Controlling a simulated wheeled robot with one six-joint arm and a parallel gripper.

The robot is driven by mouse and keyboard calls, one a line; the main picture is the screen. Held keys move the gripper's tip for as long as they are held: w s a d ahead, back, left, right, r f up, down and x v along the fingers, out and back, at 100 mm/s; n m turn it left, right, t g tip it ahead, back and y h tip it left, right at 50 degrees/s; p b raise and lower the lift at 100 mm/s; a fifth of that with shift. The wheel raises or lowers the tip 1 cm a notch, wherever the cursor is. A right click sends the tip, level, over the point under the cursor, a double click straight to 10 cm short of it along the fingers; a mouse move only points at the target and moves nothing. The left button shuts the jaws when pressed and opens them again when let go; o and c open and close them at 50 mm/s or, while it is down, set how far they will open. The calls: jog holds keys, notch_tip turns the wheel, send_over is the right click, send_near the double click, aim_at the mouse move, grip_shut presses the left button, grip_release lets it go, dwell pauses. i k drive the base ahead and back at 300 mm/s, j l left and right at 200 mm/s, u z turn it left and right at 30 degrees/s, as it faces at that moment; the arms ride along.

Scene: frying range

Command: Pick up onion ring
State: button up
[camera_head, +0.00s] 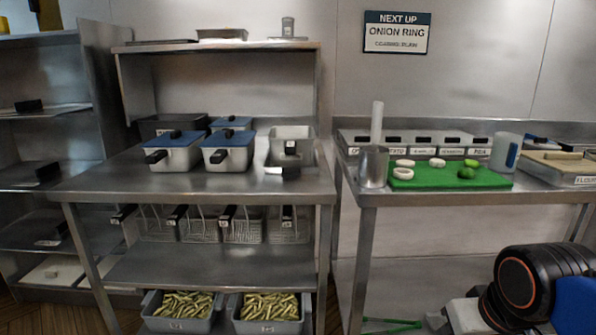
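Several white ring-shaped pieces, which look like onion rings, lie on a green cutting board (455,184) on the right steel table. One white ring (403,173) is at the board's front left, showing its open middle. Another white piece (405,163) lies just behind it, and a third white piece (437,162) is near the back middle. Two green pieces lie to their right on the same board. My gripper is not in view; only a black, orange-ringed part of my arm shows at the lower right, well away from the board.
A steel cup (373,166) stands left of the board. Labelled bins (411,141) line the back, with a pitcher (505,151) and a box (562,168) at right. The left table (110,183) holds blue-lidded fryers. A wall sign (397,32) reads "ONION RING".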

aim_at(403, 174)
jog(key=z, duration=1.45)
jog(key=i, duration=0.25)
jog(key=i+u, duration=0.1)
jog(key=u, duration=0.4)
jog(key=i+u, duration=0.15)
jog(key=u, duration=0.3)
